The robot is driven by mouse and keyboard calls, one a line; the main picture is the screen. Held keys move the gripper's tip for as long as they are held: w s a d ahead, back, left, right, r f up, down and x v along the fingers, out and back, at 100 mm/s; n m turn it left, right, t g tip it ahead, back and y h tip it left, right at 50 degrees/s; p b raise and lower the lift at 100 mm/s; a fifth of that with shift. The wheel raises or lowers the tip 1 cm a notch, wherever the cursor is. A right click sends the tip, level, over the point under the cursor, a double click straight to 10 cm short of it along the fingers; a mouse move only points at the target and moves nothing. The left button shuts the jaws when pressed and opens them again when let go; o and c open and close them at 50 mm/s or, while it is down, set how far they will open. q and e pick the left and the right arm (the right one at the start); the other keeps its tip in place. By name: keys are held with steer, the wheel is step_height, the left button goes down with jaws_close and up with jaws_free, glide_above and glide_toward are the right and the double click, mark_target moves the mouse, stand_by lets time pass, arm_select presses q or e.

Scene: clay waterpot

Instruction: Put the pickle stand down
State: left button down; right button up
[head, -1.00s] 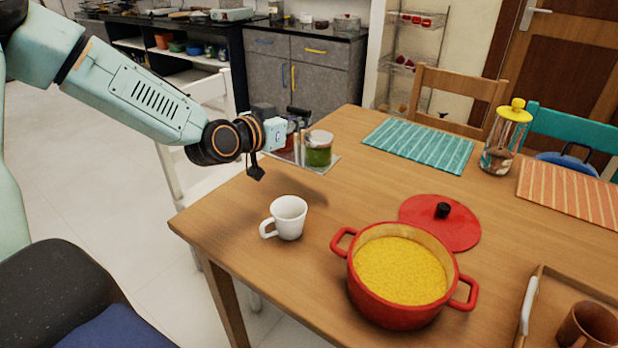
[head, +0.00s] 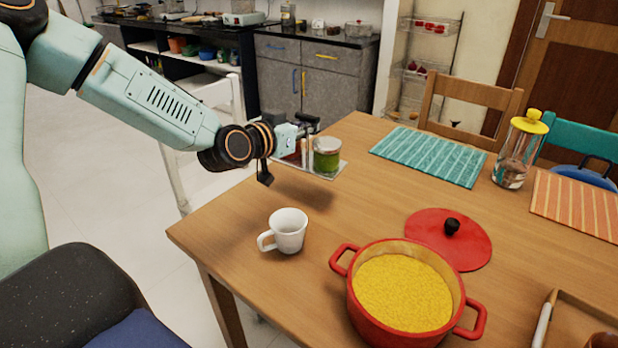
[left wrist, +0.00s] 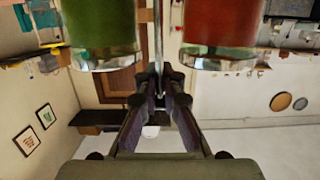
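The pickle stand (head: 338,172) is a flat tray with a green-filled glass jar (head: 327,157) and a red jar, partly hidden by my gripper. In the head view it is over the table's far left part, with a dark shadow below and in front; it looks raised, but the gap is hard to judge. My left gripper (head: 304,126) reaches it from the left. In the left wrist view, its fingers (left wrist: 158,78) close on a thin upright rod (left wrist: 158,35) between the green jar (left wrist: 100,30) and red jar (left wrist: 220,30). My right gripper is not in view.
A white mug (head: 288,230) stands on the wooden table nearer me. A red pot (head: 360,322) of yellow food and its red lid (head: 447,238) are to the right. A teal placemat (head: 430,156) lies behind. Bare wood shows between stand, mug and lid.

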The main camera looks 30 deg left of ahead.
mark_target(307, 158)
arm_select(q)
step_height(307, 158, down, 4)
steer(key=shift+w+f+b, duration=0.1)
steer(key=shift+f+b, duration=0.1)
steer(key=shift+b, duration=0.8)
step_height(307, 158, down, 3)
steer(key=shift+f+b, duration=0.15)
steer(key=shift+b, duration=0.6)
steer(key=shift+f, duration=0.35)
steer(key=shift+f, duration=0.1)
steer(key=c, duration=1.5)
jaws_free()
steer(key=shift+f, duration=0.1)
